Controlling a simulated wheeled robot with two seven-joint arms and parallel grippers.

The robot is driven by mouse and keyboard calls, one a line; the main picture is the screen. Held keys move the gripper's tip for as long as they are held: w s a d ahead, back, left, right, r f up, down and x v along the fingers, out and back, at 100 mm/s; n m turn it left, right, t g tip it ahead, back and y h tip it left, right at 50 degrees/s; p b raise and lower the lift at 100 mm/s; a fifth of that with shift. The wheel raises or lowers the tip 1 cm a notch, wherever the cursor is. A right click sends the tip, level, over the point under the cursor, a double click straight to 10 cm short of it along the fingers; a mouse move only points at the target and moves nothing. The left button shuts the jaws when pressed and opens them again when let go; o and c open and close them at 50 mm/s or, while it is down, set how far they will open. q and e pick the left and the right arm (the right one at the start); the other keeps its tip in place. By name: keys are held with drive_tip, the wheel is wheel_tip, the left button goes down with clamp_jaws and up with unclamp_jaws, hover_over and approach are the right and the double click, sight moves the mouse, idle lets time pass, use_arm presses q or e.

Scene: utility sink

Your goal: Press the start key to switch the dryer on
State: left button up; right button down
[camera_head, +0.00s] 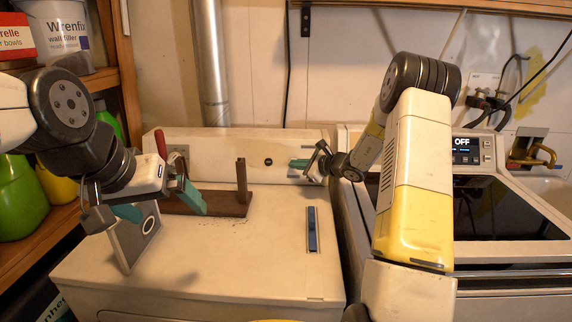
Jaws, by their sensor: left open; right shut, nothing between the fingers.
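The white machine in the middle has a raised back panel (228,150) with a small dark round control (268,162) on it. My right gripper (297,163) is shut and empty. Its teal tips are in front of the panel's right part, just right of the dark control; I cannot tell whether they touch. Any key behind the tips is hidden. My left gripper (158,208) is open, with its teal fingers spread above the machine's left top. The machine at right has a control panel with a lit display (462,143) reading OFF and small buttons (487,150) beside it.
A brown wooden piece with an upright post (242,182) lies on the middle machine's top. A grey plate with a round mark (137,242) stands below my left gripper. A dark blue strip (313,229) lies at right. The front top is clear. Shelves stand at left.

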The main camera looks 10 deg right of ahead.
drive_tip(key=shift+w+f, duration=0.15)
drive_tip(key=shift+w, duration=0.2)
drive_tip(key=shift+w+d+f, duration=0.15)
drive_tip(key=shift+w, duration=0.2)
idle(0.8)
drive_tip(key=shift+s, duration=0.1)
drive_tip(key=shift+s+r, duration=0.3)
drive_tip(key=shift+s, duration=0.35)
drive_tip(key=shift+s+a+r, duration=0.2)
drive_tip(key=shift+s+r, duration=0.1)
drive_tip(key=shift+s, duration=0.45)
drive_tip(key=shift+s+a+r, duration=0.25)
drive_tip(key=shift+s+r, duration=0.05)
drive_tip(key=shift+s, duration=0.5)
drive_tip(key=shift+s+a+r, duration=0.2)
drive_tip(key=shift+s+r, duration=0.1)
drive_tip(key=shift+s, duration=0.45)
